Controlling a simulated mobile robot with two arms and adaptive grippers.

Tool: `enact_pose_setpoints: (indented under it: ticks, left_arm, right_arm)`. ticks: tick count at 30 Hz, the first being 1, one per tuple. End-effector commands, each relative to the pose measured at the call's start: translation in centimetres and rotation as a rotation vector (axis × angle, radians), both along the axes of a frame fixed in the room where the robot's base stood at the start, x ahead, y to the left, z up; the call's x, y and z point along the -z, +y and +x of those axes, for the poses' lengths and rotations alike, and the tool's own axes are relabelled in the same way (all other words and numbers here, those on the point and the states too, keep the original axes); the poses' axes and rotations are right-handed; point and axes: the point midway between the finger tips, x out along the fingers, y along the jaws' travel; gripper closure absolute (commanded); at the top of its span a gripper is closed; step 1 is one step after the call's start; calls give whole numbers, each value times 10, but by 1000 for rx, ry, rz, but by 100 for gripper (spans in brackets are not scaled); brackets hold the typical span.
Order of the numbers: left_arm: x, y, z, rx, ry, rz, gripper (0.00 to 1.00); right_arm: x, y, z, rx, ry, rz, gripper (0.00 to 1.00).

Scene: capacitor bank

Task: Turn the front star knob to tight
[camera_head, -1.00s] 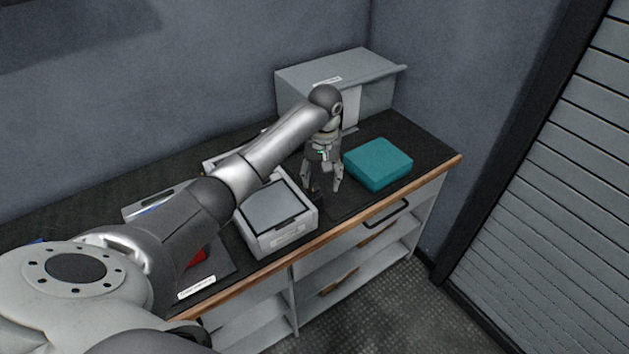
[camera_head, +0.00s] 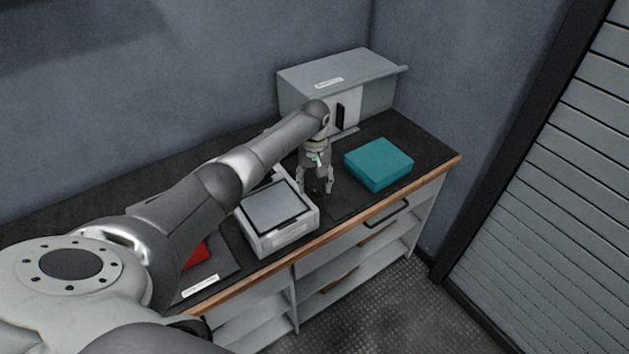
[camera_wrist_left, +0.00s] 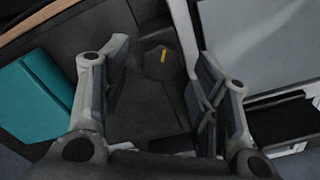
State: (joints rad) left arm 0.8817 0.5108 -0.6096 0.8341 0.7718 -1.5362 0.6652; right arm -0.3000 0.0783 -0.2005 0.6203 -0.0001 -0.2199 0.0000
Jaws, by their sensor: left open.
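A dark knob with a yellow mark (camera_wrist_left: 162,57) shows in the left wrist view, low on the dark worktop beyond my fingertips. It lies in line with the gap between them, and its outline is hard to make out against the dark surface. My left gripper (camera_head: 316,191) is open and points down over the worktop, between the white-framed box and the teal box. In the left wrist view the gripper's two fingers (camera_wrist_left: 161,65) stand apart with nothing held. In the head view the knob is too dark and small to make out clearly. My right gripper is not seen.
The white box with a grey top panel (camera_head: 274,208) stands just left of the gripper. The teal box (camera_head: 379,164) is to the right. A grey cabinet (camera_head: 336,82) stands behind. A red item (camera_head: 196,256) lies partly behind my arm. The wooden counter edge (camera_head: 349,226) is in front.

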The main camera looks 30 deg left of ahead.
Motion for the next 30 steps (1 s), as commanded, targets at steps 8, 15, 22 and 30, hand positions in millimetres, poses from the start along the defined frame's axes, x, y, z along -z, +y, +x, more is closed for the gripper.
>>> enact_pose_setpoints:
  ticks: [8,15,22,30]
  left_arm:
    - [6,0,0,1,-1,1,45]
    - [6,0,0,1,-1,1,64]
    - [6,0,0,1,-1,1,90]
    - [5,0,0,36,-1,1,90]
  right_arm:
    - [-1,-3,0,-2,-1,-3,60]
    - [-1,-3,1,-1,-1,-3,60]
    - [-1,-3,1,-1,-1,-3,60]
    - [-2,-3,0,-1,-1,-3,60]
